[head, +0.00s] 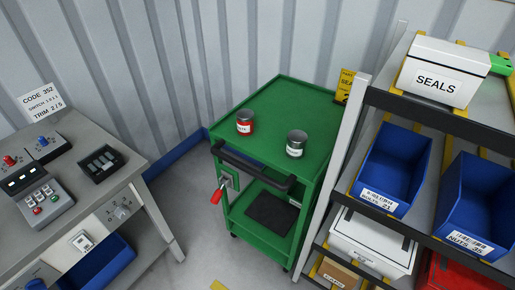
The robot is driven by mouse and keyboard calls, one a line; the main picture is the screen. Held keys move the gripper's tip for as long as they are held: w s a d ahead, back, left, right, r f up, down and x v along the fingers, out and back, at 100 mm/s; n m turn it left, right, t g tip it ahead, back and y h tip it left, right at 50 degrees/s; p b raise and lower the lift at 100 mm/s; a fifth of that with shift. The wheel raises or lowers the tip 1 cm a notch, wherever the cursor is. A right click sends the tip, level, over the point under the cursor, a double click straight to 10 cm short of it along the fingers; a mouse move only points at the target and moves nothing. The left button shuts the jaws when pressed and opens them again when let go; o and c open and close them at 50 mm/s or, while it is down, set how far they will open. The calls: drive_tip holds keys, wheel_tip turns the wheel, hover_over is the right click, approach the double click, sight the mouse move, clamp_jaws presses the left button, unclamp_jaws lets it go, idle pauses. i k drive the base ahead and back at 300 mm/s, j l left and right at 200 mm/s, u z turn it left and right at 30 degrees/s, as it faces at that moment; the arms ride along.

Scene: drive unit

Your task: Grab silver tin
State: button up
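The silver tin (296,144) stands upright on the top of a green cart (285,100), right of the middle of the head view. It is grey with a pale label low on its side. A red tin (245,123) with a white label stands to its left on the same top, with a gap between them. My gripper is not in view.
The cart has a black handle (252,166) in front and a red-ended lever (217,194). A shelf rack (352,140) with blue bins (391,170) stands close on the right. A grey workbench (100,150) stands left. Floor (205,225) between bench and cart is clear.

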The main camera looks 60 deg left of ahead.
sight(295, 146)
drive_tip(key=u, duration=2)
